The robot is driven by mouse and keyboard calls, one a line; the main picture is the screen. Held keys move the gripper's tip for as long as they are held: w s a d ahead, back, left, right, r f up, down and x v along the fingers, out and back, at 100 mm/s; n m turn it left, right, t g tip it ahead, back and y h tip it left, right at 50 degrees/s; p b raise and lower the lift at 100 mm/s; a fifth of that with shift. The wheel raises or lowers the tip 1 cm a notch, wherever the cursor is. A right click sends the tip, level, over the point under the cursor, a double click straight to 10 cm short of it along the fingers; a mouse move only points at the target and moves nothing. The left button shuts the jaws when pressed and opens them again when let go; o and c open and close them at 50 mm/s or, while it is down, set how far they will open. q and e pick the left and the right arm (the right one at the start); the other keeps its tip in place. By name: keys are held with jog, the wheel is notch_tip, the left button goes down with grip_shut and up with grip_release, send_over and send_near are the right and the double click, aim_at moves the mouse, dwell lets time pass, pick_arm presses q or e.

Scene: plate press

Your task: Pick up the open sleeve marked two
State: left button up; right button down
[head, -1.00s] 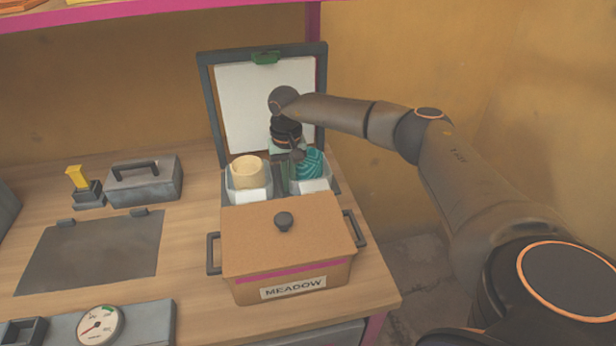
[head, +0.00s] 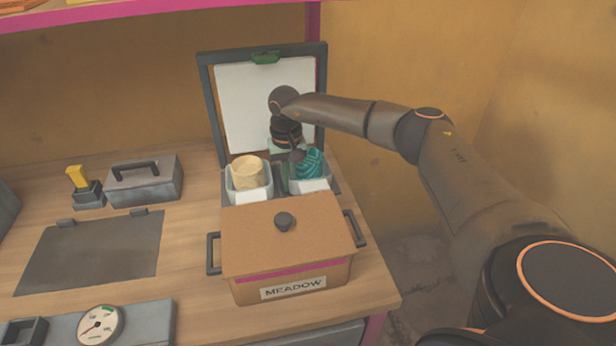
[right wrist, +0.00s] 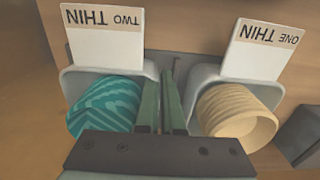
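The sleeve marked two is a teal, wavy-patterned ring (right wrist: 104,107) lying in a pale cradle behind a card (right wrist: 103,30) reading "TWO THIN" in the right wrist view. It also shows in the head view (head: 312,162), partly hidden by my right gripper. A cream ribbed sleeve (right wrist: 235,112) lies in the neighbouring cradle with a card (right wrist: 263,45) reading "ONE THIN"; it is at left in the head view (head: 247,171). My right gripper (right wrist: 163,88) points down between the two cradles, its green fingers close together with nothing visible held. My left gripper is not in view.
A lidded brown box (head: 290,235) labelled MEADOW stands in front of the cradles. A framed white board (head: 240,105) rises behind them. A grey case (head: 144,181), yellow-handled stamp (head: 77,178), dark plate (head: 90,252) and gauge (head: 99,325) are at left.

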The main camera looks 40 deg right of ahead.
jog(key=shift+r, duration=0.1)
dwell(0.3)
jog(key=shift+r, duration=0.55)
notch_tip(320, 180, up, 2)
jog(key=shift+a+r, duration=0.1)
jog(key=s+a+r, duration=0.2)
jog(key=a+r, duration=0.1)
jog(key=s+a+r+b, duration=0.1)
jog(key=s+a+r, duration=0.2)
jog(key=a, duration=0.1)
jog(key=s+a+r, duration=0.3)
jog(key=a, duration=0.1)
jog(key=shift+a+r+b, duration=0.1)
jog(key=shift+r+b, duration=0.15)
jog(key=shift+b, duration=0.05)
jog(key=shift+r, duration=0.15)
